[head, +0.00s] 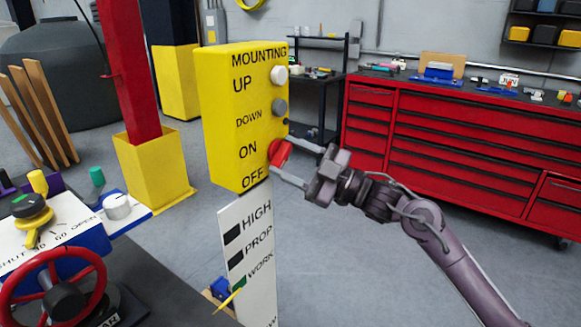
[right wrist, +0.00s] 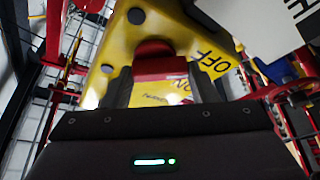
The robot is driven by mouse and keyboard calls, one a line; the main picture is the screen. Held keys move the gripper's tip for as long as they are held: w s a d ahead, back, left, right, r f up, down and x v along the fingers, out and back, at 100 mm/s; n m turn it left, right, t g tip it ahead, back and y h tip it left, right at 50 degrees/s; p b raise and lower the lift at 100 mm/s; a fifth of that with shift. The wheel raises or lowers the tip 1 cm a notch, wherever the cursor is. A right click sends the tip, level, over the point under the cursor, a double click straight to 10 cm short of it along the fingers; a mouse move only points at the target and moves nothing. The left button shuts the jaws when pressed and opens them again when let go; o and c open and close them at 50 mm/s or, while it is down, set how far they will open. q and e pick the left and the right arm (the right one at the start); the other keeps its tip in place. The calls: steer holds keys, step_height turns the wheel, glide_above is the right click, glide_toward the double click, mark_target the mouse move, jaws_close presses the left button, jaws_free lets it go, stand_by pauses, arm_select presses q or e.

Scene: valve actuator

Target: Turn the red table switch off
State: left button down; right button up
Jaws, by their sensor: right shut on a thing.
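The red switch (head: 280,152) sits on the right-hand face of the yellow control box (head: 228,120), beside the printed words ON and OFF. My right gripper (head: 283,160) reaches in from the right and is shut on the red switch, with one finger above it and one below. In the right wrist view the red switch (right wrist: 160,66) lies between the two fingers (right wrist: 160,88), with the yellow box behind it. The switch's exact angle is partly hidden by the fingers. My left gripper is not in view.
A white panel (head: 246,225) marked HIGH, PROP and WORK stands below the box. A red valve wheel (head: 95,262) and a yellow-handled valve (head: 32,212) are at lower left. A red tool cabinet (head: 450,140) stands behind my right arm. Open floor lies between.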

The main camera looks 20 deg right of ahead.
steer(key=shift+n+g+b, duration=0.3)
steer(key=shift+n+g, duration=0.1)
steer(key=shift+n, duration=0.3)
steer(key=o, duration=1)
steer(key=b+v, duration=0.2)
steer(key=v, duration=0.5)
steer(key=shift+s+d+f+b, duration=0.2)
steer(key=shift+d+b, duration=0.1)
